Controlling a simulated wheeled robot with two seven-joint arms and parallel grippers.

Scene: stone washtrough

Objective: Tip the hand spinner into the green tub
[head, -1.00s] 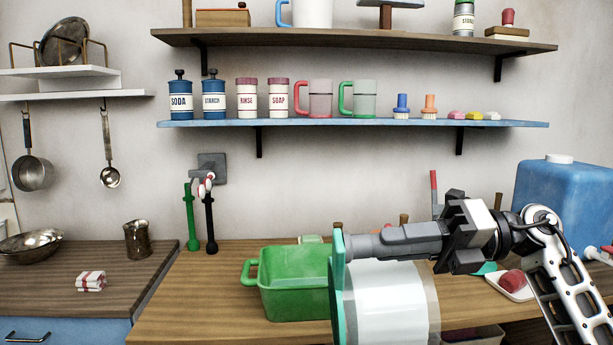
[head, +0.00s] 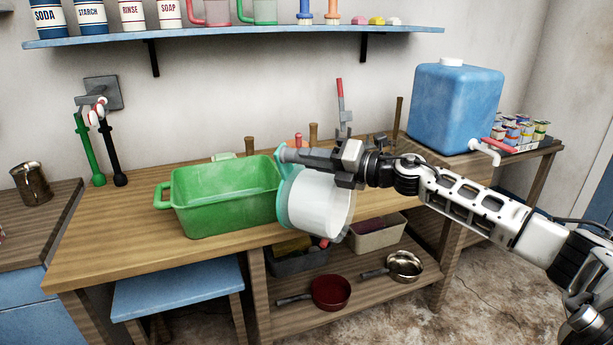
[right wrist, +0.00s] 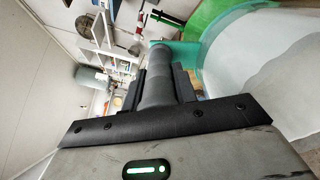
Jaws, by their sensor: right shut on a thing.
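The hand spinner (head: 322,205) is a pale, see-through drum with a teal rim and a grey handle. My right gripper (head: 340,163) is shut on the handle. The drum lies on its side in the air, rim to the left. In the right wrist view the handle (right wrist: 157,82) sits between the fingers, with the drum (right wrist: 265,75) at the right. The green tub (head: 215,205) stands upright on the wooden bench, just left of the rim, which overlaps its right end in the picture. The tub's floor is partly hidden. My left gripper is out of view.
A blue water tank (head: 455,105) with a tap stands at the right end. Red-handled and wooden items stand behind the spinner. Below are a blue stool (head: 178,287), bins and a red pan (head: 330,292). The bench left of the tub (head: 115,245) is clear.

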